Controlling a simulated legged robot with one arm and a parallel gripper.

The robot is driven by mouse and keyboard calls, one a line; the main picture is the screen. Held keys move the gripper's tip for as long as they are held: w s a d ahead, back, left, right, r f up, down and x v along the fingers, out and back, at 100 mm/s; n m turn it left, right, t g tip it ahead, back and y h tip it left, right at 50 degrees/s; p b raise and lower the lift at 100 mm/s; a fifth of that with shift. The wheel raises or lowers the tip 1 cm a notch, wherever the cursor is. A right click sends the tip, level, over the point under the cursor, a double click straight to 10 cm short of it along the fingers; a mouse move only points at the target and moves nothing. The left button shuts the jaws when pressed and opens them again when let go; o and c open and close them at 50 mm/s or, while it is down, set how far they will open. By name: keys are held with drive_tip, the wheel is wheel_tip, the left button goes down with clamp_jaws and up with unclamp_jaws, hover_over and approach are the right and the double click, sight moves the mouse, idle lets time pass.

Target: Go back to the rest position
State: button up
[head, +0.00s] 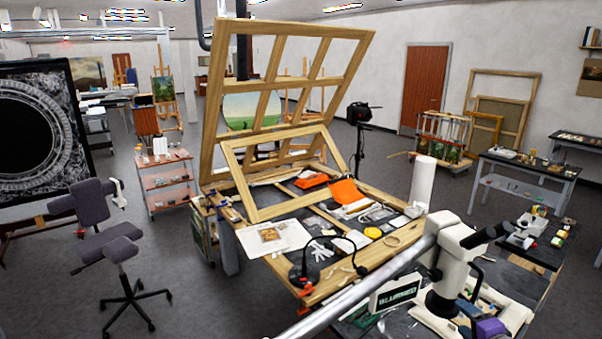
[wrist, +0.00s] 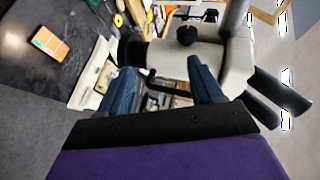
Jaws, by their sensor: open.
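My gripper (wrist: 160,85) shows in the wrist view with its two dark blue fingers spread apart. I see nothing held between them. A white microscope (wrist: 215,62) with black eyepieces fills the view just beyond the fingers; I cannot tell whether they touch it. In the head view the microscope (head: 450,262) stands at the lower right, and a purple part, apparently of my arm, shows beside its base. The fingertips are not clear there.
A worktable with a raised wooden frame (head: 207,130) stands in the middle. A black lamp (head: 300,272) is at its near edge. A grey chair (head: 110,245) is at left. A small orange block (wrist: 48,43) lies on a dark surface. Open floor (head: 195,290) lies between chair and table.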

drive_tip(key=s+a+f+n+g+h+b, duration=0.3)
drive_tip(key=s+a+f+n+g+b, duration=0.4)
drive_tip(key=a+f+b, duration=0.25)
drive_tip(key=s+a+f+n+g+y+b, duration=0.1)
drive_tip(key=s+a+f+n+g+b, duration=0.1)
drive_tip(key=s+a, duration=0.5)
drive_tip(key=s+a+f+n+g+y+b, duration=0.1)
drive_tip(key=s+a+f+n+g+b, duration=0.1)
drive_tip(key=s+a+n+g+b, duration=0.2)
drive_tip(key=s+a+f+n+g+y+b, duration=0.1)
drive_tip(key=s+a+b, duration=0.4)
drive_tip(key=s+a, duration=0.5)
drive_tip(key=s+f+n+g, duration=0.1)
drive_tip(key=s+f+n, duration=0.1)
drive_tip(key=s, duration=0.1)
drive_tip(key=shift+s+a+g, duration=0.25)
drive_tip(key=shift+g, duration=0.15)
drive_tip(key=shift+s+a, duration=0.1)
drive_tip(key=shift+s, duration=0.1)
